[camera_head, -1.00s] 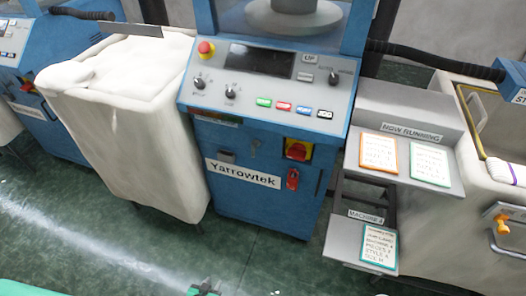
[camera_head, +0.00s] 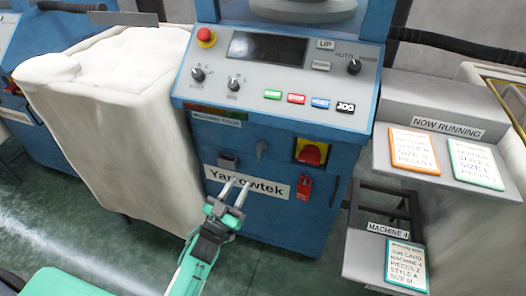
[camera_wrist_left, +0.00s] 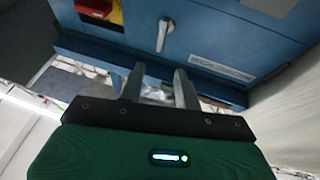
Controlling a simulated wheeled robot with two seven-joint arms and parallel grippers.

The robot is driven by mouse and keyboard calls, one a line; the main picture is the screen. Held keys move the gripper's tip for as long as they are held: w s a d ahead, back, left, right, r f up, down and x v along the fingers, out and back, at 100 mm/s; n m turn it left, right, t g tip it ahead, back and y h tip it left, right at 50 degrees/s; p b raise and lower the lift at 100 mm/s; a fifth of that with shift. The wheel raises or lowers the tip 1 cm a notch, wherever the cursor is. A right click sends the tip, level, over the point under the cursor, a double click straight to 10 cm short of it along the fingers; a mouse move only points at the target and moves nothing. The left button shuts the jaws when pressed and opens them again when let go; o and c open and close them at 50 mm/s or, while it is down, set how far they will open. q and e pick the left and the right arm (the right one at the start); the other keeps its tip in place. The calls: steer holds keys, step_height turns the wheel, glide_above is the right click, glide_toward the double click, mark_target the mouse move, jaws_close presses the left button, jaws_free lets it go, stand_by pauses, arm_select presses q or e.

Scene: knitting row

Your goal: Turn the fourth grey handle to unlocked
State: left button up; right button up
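A small grey handle (camera_head: 262,150) sits on the blue front of the machine, left of a red and yellow switch (camera_head: 311,153). It also shows in the wrist view (camera_wrist_left: 163,35), where its long part runs roughly up and down the picture. No lock marking is readable beside it. My left gripper (camera_head: 235,184) is open and empty, its two fingers apart, in front of the Yarrowtek label (camera_head: 268,189) in the head view, below the handle. In the wrist view the gripper (camera_wrist_left: 159,75) has the handle beyond its fingertips, apart from them. My right gripper is out of view.
A control panel (camera_head: 300,83) with knobs and coloured buttons juts out above the handle. A red tag (camera_head: 304,189) hangs right of the label. A pale covered bin (camera_head: 115,130) stands left. Shelves with cards (camera_head: 414,150) stand right.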

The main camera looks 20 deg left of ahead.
mark_target(258, 151)
arm_select(q)
steer(key=x, duration=1.3)
steer(key=shift+w+d, duration=0.1)
steer(key=shift+w, duration=0.1)
jaws_close()
